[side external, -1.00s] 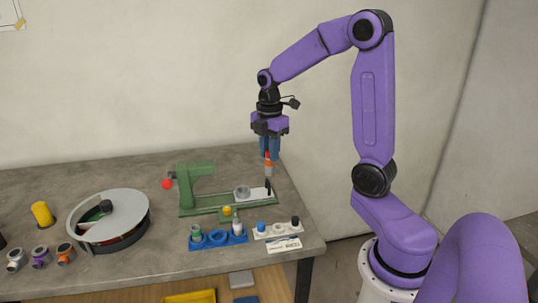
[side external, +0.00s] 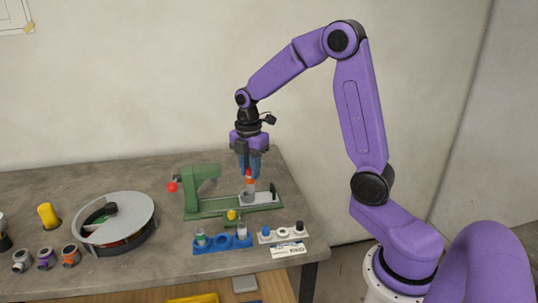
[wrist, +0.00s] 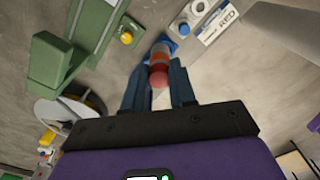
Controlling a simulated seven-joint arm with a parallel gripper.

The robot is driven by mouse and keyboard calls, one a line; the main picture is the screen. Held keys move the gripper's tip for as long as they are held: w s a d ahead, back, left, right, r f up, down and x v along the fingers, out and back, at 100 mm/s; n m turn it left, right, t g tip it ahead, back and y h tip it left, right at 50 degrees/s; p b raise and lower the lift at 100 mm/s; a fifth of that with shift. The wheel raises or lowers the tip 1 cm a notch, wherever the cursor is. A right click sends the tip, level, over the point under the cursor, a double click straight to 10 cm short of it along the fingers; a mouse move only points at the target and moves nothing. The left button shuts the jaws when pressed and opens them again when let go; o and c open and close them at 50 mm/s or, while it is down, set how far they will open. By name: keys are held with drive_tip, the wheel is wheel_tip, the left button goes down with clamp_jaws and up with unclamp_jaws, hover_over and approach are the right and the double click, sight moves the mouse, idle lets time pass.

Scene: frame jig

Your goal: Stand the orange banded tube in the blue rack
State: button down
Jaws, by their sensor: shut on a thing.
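My gripper (side external: 249,174) is shut on the orange banded tube (side external: 250,184). The blue rack (side external: 222,246) stands on the bench, lower in the side view than the tube. Small pieces show at its two ends, with a ring-shaped holder between them. In the wrist view a bit of blue, apparently the rack, shows past the tube's far end, mostly hidden by it.
A green frame jig (side external: 205,190) with a red knob stands behind the blue rack. A white rack (side external: 268,239) with small pieces stands to the rack's right, with a white label card (side external: 288,251) in front. A round grey carousel (side external: 133,208) is at left. Bench between carousel and rack is clear.

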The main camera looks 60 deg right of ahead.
drive_tip(key=w+a+f+n, duration=0.3)
drive_tip(key=w+a+f, duration=0.1)
drive_tip(key=a+f, duration=0.5)
drive_tip(key=shift+a+f+n, duration=0.3)
drive_tip(key=shift+a+f, duration=0.1)
drive_tip(key=shift+f, duration=1)
drive_tip(key=shift+f, duration=0.25)
drive_tip(key=shift+f, duration=1)
drive_tip(key=c, duration=0.7)
unclamp_jaws()
drive_tip(key=shift+r, duration=0.1)
drive_tip(key=shift+r, duration=0.7)
